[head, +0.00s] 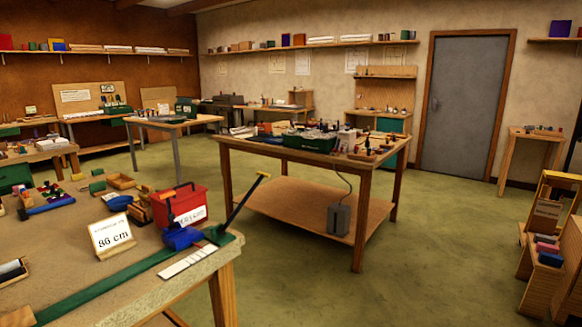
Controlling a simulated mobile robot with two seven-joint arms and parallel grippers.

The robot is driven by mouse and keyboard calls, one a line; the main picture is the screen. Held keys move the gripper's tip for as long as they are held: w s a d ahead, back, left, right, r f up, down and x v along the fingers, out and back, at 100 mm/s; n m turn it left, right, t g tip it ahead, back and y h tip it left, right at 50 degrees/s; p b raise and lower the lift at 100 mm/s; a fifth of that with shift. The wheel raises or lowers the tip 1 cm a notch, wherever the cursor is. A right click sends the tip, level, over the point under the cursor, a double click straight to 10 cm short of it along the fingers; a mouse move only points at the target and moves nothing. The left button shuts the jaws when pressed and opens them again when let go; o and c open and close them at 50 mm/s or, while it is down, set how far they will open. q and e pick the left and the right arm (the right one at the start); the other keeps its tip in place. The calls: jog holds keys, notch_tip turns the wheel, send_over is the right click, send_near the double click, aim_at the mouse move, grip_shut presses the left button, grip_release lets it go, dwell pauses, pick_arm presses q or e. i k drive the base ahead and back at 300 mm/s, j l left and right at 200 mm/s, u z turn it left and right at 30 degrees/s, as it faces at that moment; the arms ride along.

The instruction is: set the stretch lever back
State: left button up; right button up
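A blue block (181,237) sits beside the base on the left. A long green strip (105,287) runs from there along the bench toward the lower left. Neither of my grippers is in view.
A red box (181,206) and a sign reading 86 cm (111,237) stand on the near bench behind the strip. A white marked strip (187,263) lies by the front edge. A loaded middle table (228,146) stands beyond. The green floor (300,290) right of the bench is clear.

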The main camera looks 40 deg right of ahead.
aim_at(222, 232)
jog(key=l, duration=0.75)
jog(key=i+l+z, duration=0.1)
jog(key=l, duration=1.45)
jog(key=i+l+z, duration=0.1)
jog(key=l, duration=0.65)
